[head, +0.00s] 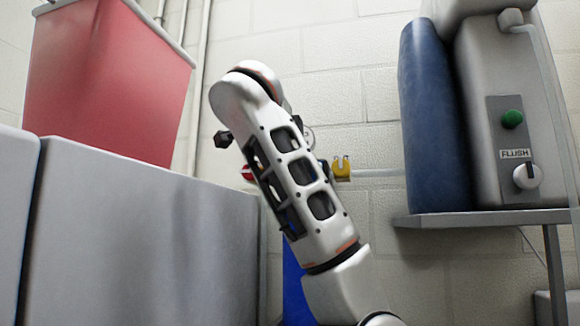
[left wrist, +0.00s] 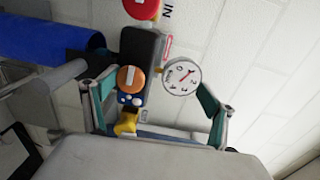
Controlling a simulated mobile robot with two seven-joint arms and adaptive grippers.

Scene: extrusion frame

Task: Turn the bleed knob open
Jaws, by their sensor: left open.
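No label names the bleed knob, so I cannot tell which knob it is. In the left wrist view, an orange round knob (left wrist: 131,79) with a pale bar sits on a dark body beside a white dial gauge (left wrist: 181,76). A yellow fitting (left wrist: 126,122) is just below, and a red knob (left wrist: 141,8) is at the top edge. My left gripper (left wrist: 155,93) is open, its teal-padded fingers spread around the orange knob and gauge area, holding nothing. In the head view my arm hides most of this assembly; the yellow fitting (head: 342,168) and red part (head: 248,174) show beside it.
A grey unit (head: 483,125) with a green button (head: 512,119) and a FLUSH knob (head: 527,176) stands on a shelf (head: 480,217) at right, beside a blue cylinder (head: 433,115). A red bin (head: 105,80) stands on grey cabinets (head: 150,235) at left. Pipes run along the block wall.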

